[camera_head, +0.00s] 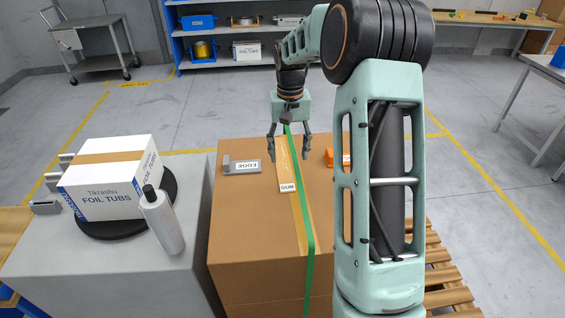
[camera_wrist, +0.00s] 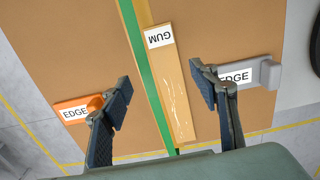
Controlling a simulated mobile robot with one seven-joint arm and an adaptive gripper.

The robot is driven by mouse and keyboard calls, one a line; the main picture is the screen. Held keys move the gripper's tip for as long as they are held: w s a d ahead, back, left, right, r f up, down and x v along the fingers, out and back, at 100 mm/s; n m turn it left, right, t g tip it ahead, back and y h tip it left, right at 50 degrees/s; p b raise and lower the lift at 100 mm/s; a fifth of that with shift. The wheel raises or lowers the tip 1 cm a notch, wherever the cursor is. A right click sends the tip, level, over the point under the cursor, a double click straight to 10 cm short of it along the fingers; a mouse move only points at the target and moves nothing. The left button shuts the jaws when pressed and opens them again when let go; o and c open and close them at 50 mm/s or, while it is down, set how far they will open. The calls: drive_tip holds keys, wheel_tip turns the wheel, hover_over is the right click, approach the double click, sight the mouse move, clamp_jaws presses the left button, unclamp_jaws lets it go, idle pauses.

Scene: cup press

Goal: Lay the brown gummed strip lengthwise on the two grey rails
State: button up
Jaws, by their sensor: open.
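The brown gummed strip (camera_head: 283,165), labelled GUM, lies flat on a large cardboard box (camera_head: 235,198), alongside a green strap (camera_head: 304,225). It also shows in the wrist view (camera_wrist: 176,88), between my fingers but with clear space on both sides. My gripper (camera_head: 288,157) is open and empty above the strip, pointing down, and shows also in the wrist view (camera_wrist: 160,83). Short grey bars (camera_head: 54,177) stick out left of a white carton; they are partly hidden, and I cannot tell whether they are the two rails.
A grey EDGE piece (camera_head: 242,166) and an orange EDGE piece (camera_head: 331,158) lie on the box either side of the strip. The white FOIL TUBS carton (camera_head: 110,180) sits on a black disc (camera_head: 110,229) on the grey bench, with a grey cylinder (camera_head: 162,222) beside it.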

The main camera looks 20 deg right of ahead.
sight(286, 179)
wheel_tip(286, 179, down, 3)
drive_tip(key=shift+w+a+f+p, duration=0.1)
drive_tip(key=shift+a+f+p, duration=0.15)
drive_tip(key=shift+f, duration=1.1)
drive_tip(key=shift+a+f+p, duration=0.1)
drive_tip(key=shift+f+p, duration=0.1)
drive_tip(key=shift+f, duration=1.1)
drive_tip(key=c, duration=1)
drive_tip(key=shift+r, duration=0.15)
drive_tip(key=shift+r, duration=0.2)
drive_tip(key=r, duration=0.3)
drive_tip(key=shift+s, duration=0.2)
drive_tip(key=s+a+r+b, duration=0.2)
drive_tip(key=s+r, duration=0.7)
drive_tip(key=s, duration=0.4)
drive_tip(key=shift+s+a+r, duration=0.15)
drive_tip(key=shift+s, duration=0.05)
